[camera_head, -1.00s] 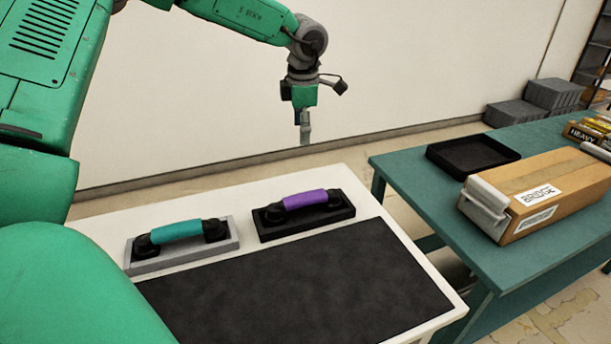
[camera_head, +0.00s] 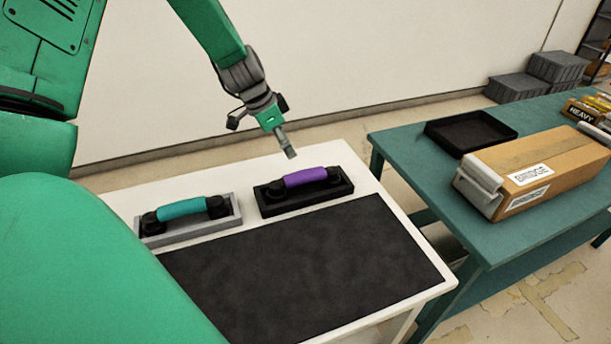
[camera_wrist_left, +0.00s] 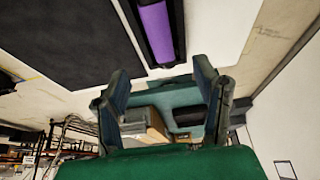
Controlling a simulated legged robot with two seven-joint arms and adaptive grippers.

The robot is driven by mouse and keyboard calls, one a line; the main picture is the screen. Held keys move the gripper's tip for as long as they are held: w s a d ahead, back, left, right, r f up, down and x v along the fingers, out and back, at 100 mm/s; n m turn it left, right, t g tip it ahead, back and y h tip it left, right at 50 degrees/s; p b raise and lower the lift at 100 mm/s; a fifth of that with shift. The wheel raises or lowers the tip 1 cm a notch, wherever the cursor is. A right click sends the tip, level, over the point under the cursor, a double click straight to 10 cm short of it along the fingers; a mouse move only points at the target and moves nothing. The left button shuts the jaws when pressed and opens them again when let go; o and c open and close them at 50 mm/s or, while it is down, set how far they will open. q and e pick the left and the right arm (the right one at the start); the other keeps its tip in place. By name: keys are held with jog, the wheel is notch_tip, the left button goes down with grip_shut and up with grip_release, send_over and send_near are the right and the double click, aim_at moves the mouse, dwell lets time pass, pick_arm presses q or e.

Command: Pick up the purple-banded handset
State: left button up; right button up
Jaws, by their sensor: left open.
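The purple-banded handset (camera_head: 306,177) rests on a black cradle (camera_head: 325,198) at the back of the white table. It also shows at the top of the left wrist view (camera_wrist_left: 157,32), partly cut off by the frame edge. My left gripper (camera_head: 290,154) is above and just behind the handset in the head view, apart from it. In the left wrist view its two fingers (camera_wrist_left: 166,88) are spread with nothing between them. A teal-banded handset (camera_head: 185,209) rests on a grey cradle (camera_head: 195,232) to the left. My right gripper is not in view.
A dark mat (camera_head: 300,270) covers the front of the white table (camera_head: 408,222) and is bare. A green table (camera_head: 395,150) to the right holds a black tray (camera_head: 470,133) and a cardboard box (camera_head: 535,165). Grey crates (camera_head: 515,88) stand by the wall.

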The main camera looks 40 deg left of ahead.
aim_at(304, 173)
pick_arm(q)
jog(key=x, duration=0.7)
jog(key=shift+w+a+f, duration=0.15)
jog(key=shift+f, duration=0.15)
jog(key=x, duration=0.5)
jog(key=shift+w+d, duration=0.15)
jog(key=shift+d, duration=0.15)
jog(key=shift+f, duration=0.2)
jog(key=shift+f+b, duration=0.2)
jog(key=shift+b, duration=0.2)
jog(key=shift+c, duration=0.4)
grip_shut()
